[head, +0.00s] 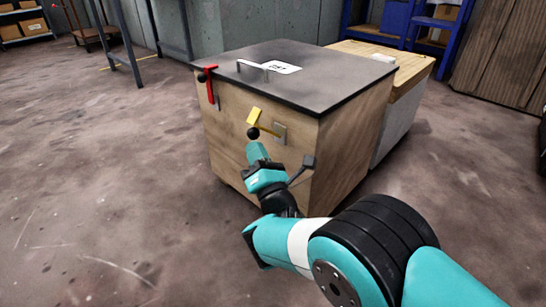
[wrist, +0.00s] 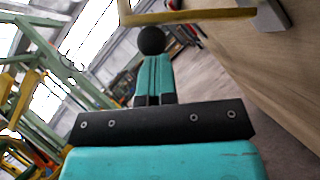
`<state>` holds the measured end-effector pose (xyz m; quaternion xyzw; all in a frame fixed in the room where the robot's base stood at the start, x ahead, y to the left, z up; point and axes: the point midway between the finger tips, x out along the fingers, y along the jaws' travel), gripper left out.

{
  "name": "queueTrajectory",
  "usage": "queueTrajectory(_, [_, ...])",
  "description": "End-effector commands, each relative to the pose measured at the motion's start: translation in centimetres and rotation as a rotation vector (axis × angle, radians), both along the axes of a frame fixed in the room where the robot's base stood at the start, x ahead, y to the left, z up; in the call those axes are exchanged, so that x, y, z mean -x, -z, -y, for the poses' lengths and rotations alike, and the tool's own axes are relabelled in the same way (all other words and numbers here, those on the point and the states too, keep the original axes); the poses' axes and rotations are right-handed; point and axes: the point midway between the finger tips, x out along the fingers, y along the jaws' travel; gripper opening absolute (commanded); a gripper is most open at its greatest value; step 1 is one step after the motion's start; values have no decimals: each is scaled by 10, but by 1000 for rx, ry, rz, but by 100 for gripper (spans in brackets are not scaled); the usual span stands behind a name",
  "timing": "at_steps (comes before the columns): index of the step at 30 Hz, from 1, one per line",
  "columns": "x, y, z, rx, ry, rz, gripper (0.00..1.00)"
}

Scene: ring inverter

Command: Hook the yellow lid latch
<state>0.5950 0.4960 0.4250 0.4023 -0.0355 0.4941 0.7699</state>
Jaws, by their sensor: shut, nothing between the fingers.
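The yellow lid latch (head: 262,122) is on the front face of a wooden box, by a grey metal plate (head: 280,133). It ends in a black ball knob (head: 253,133) at its lower left. In the wrist view the yellow bar (wrist: 190,16) crosses the top, with the black knob (wrist: 151,41) just beyond my fingertips. My gripper (head: 256,150) is shut and empty, right below the knob; its teal fingers (wrist: 154,75) lie side by side in the wrist view. I cannot tell whether the fingertips touch the knob.
The box has a dark grey lid (head: 325,75) with a metal handle (head: 252,68) and a white label. A red latch (head: 210,84) sits at the box's left front corner. A wooden-topped cabinet (head: 405,75) stands behind on the right. The floor left of the box is clear.

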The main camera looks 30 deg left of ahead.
Motion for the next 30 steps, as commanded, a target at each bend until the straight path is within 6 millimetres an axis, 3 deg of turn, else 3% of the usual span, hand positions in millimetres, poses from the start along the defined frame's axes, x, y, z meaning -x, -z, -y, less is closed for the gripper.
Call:
queueTrajectory(8, [-1,-20,-1,-18,-4,-65,0])
queueTrajectory(18, [-13,-51,2,-89,-2,-360,0])
queueTrajectory(30, [-31,-68,7,-158,-1,-655,0])
